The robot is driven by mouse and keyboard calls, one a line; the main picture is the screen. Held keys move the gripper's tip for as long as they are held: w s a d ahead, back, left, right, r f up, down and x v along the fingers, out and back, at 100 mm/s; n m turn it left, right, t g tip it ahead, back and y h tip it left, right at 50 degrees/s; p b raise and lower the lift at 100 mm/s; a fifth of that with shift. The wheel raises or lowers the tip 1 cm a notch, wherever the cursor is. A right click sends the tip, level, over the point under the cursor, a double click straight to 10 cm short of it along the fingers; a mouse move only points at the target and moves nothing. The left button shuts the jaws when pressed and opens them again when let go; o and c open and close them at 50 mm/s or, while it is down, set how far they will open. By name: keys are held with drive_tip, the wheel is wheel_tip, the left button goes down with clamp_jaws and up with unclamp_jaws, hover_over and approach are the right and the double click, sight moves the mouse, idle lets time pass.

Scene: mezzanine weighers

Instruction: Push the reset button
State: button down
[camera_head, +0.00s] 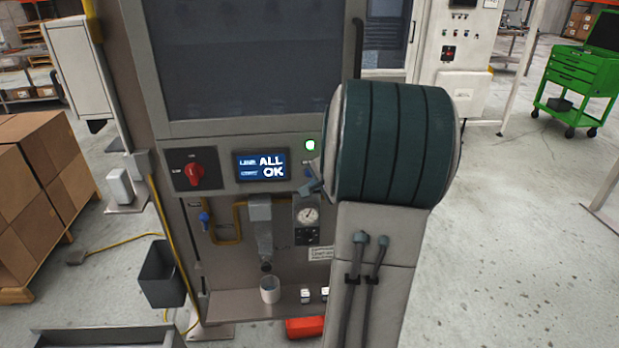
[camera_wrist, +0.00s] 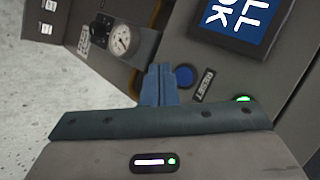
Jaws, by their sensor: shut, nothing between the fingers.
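The reset button (camera_wrist: 184,77) is a round blue button on the grey machine panel, beside a "RESET" label (camera_wrist: 204,85) in the wrist view. My gripper (camera_wrist: 159,68) is shut and empty, its blue-grey fingers just left of the button in that view. I cannot tell whether the fingertips touch the panel. In the head view my gripper (camera_head: 312,187) is partly behind my arm, and the button is mostly hidden near it. The screen (camera_head: 262,166) reads "ALL OK". A green light (camera_head: 310,145) is lit above the button.
A red rotary switch (camera_head: 194,170) is left of the screen. Stacked boxes (camera_head: 30,190) stand left, a green tool cart (camera_head: 580,80) far right.

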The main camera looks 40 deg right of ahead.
drive_tip(key=shift+s+a+b, duration=0.25)
drive_tip(key=shift+s+a, duration=0.1)
drive_tip(key=shift+s, duration=0.25)
drive_tip(key=shift+s+a+b, duration=0.2)
drive_tip(key=shift+s+a, duration=0.15)
drive_tip(key=shift+s, duration=0.2)
drive_tip(key=s+a+r+n+g+y, duration=0.15)
drive_tip(key=a+n, duration=0.25)
drive_tip(key=a, duration=0.6)
drive_tip(key=s+a+n+g+y, duration=0.15)
drive_tip(key=a+n, duration=0.35)
drive_tip(key=a, duration=0.6)
drive_tip(key=s+a+n+g, duration=0.1)
drive_tip(key=s+a+n, duration=0.3)
drive_tip(key=s, duration=0.3)
drive_tip(key=s+a+f+n+g+h, duration=0.1)
drive_tip(key=s+a+n+g, duration=0.1)
drive_tip(key=s+a+n, duration=0.2)
drive_tip(key=s, duration=0.3)
drive_tip(key=shift+s+a+f+g, duration=0.2)
drive_tip(key=shift+f+g, duration=0.05)
drive_tip(key=shift+g, duration=0.05)
